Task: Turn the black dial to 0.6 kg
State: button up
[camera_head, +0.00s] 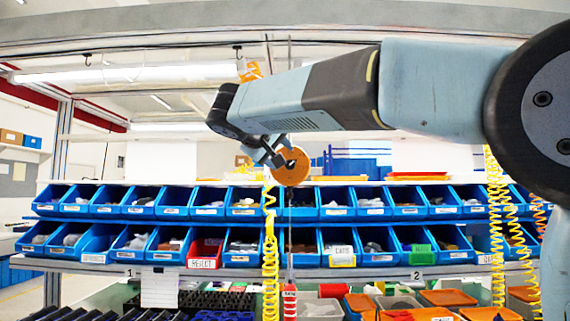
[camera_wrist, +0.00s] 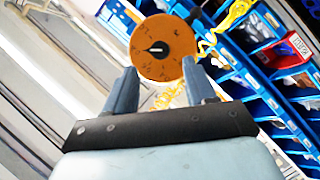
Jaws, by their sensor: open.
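The dial plate is a round orange-brown disc (camera_head: 290,167) with small dark marks around it. In the wrist view the black dial (camera_wrist: 158,49) is a small pointed knob at the middle of the disc, its lighter line lying roughly level. The marks are too small to read. My gripper (camera_wrist: 158,80) is open and empty, its two blue-grey fingers apart, with the disc beyond them and the dial between their lines. In the head view my gripper (camera_head: 272,152) is at the disc's upper left and partly overlaps it. I cannot tell the exact gap to the dial.
Two rows of blue bins (camera_head: 210,203) stand on shelves behind, with a red bin (camera_head: 204,254) among them. A yellow coiled hose (camera_head: 270,250) hangs below the disc. Orange-lidded boxes (camera_head: 450,298) stand lower right. The space left of the disc looks free.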

aim_at(290, 164)
jog(key=shift+x, duration=3.2)
